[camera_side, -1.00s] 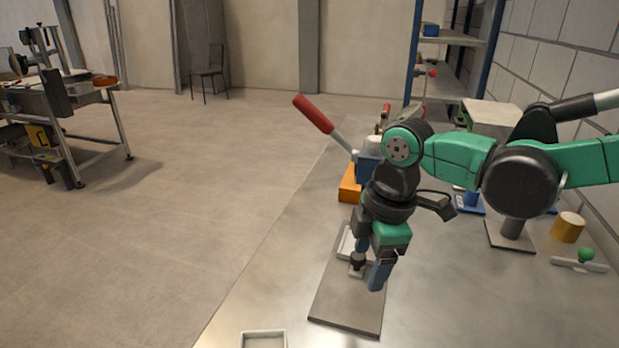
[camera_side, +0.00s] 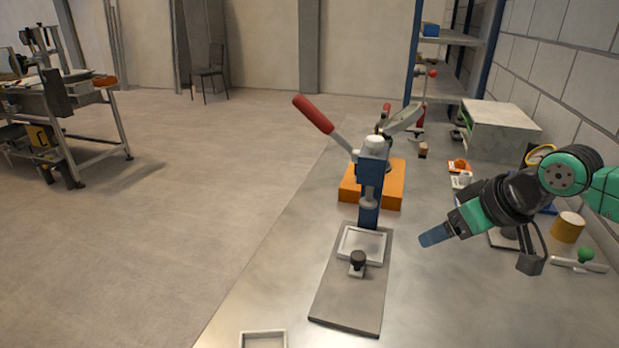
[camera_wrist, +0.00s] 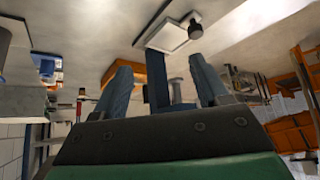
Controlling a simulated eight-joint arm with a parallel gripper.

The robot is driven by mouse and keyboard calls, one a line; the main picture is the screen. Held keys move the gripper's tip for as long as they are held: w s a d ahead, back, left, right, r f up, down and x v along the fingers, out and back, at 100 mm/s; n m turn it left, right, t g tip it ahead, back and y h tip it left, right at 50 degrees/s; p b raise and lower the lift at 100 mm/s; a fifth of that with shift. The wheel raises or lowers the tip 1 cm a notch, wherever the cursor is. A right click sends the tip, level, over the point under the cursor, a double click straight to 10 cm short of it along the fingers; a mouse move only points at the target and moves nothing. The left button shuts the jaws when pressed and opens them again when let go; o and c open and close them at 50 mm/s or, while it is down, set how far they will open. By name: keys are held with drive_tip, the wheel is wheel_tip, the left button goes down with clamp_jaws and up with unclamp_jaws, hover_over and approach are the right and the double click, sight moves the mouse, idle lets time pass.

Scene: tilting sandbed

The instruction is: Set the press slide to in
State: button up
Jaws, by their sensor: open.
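The press (camera_side: 371,180) is a blue column with a red-tipped lever (camera_side: 315,115) tilted up to the left, and it stands in front of an orange block. A grey base plate (camera_side: 345,300) runs forward from it. The press slide (camera_side: 380,250), a white-rimmed tray with a black knob (camera_side: 358,259) at its front edge, rests on the plate at the press's foot. My gripper (camera_side: 432,237) is to the right of the slide, above the table and apart from it. In the wrist view the slide (camera_wrist: 172,40) and knob (camera_wrist: 195,30) show beyond my open, empty fingers (camera_wrist: 160,78).
The orange block (camera_side: 392,195) stands behind the press. A small white-rimmed tray (camera_side: 264,333) lies at the front table edge. A yellow cylinder (camera_side: 568,228) and a green-knobbed item (camera_side: 586,255) are at the right. The table right of the plate is clear.

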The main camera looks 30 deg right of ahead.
drive_tip(key=w+a+r+m+g, duration=0.2)
drive_tip(key=w+r+m+g, duration=0.1)
drive_tip(key=w+r, duration=0.8)
drive_tip(key=shift+w+a+r+g+h, duration=0.2)
drive_tip(key=shift+a+r+g+h, duration=0.3)
drive_tip(key=shift+r, duration=1.5)
drive_tip(key=shift+d, duration=0.1)
drive_tip(key=s+d+f+n+t+y, duration=0.1)
drive_tip(key=s+d+f+n+t, duration=0.1)
drive_tip(key=s+f, duration=0.9)
wheel_tip(320, 180, down, 4)
drive_tip(key=shift+s+d+f+n+t, duration=0.15)
drive_tip(key=shift+d+n+t, duration=0.3)
drive_tip(key=shift+t, duration=0.65)
